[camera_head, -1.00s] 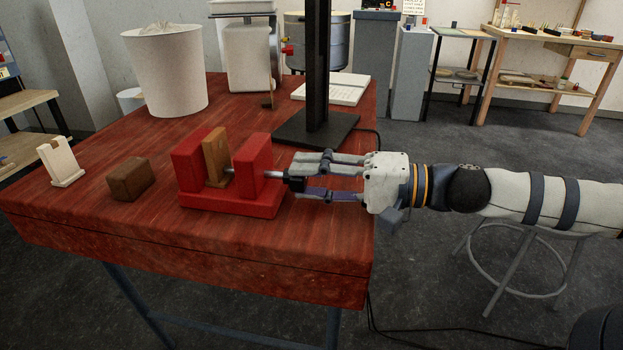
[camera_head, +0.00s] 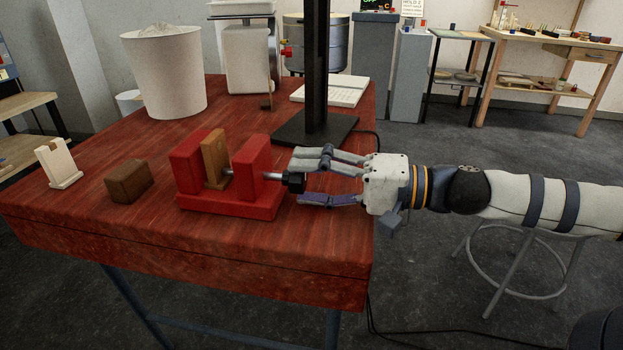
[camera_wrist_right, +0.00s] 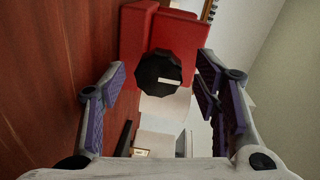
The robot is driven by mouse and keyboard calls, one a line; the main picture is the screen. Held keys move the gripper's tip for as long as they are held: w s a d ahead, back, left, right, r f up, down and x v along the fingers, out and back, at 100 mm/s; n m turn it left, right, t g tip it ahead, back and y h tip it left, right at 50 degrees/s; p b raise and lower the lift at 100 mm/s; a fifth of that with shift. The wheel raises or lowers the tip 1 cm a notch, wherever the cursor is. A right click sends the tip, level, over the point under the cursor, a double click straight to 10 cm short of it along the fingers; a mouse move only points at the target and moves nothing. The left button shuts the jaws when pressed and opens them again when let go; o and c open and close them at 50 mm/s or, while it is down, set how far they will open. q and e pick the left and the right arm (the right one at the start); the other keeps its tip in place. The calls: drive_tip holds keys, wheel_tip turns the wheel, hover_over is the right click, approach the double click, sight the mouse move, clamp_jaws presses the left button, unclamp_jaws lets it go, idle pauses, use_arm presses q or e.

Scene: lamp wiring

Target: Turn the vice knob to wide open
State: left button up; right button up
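The red vice (camera_head: 232,205) stands on the red table, with a wooden jaw plate (camera_head: 215,160) between its two red blocks and a gap between that plate and the right block. Its black knob (camera_head: 293,182) sits at the end of a metal rod on the right. In the right wrist view the knob (camera_wrist_right: 158,74) is a dark, many-sided disc with a pale mark. My right gripper (camera_head: 304,178) is open around the knob's end, its fingers apart on either side and not touching it in the wrist view (camera_wrist_right: 160,88). My left gripper is not in view.
A brown block (camera_head: 129,181) and a cream holder (camera_head: 59,164) are left of the vice. A black post on a base (camera_head: 290,131) stands behind my right gripper. A white bucket (camera_head: 166,75) is at the back left. The table front is clear.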

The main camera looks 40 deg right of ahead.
drive_tip(key=v, duration=1.2)
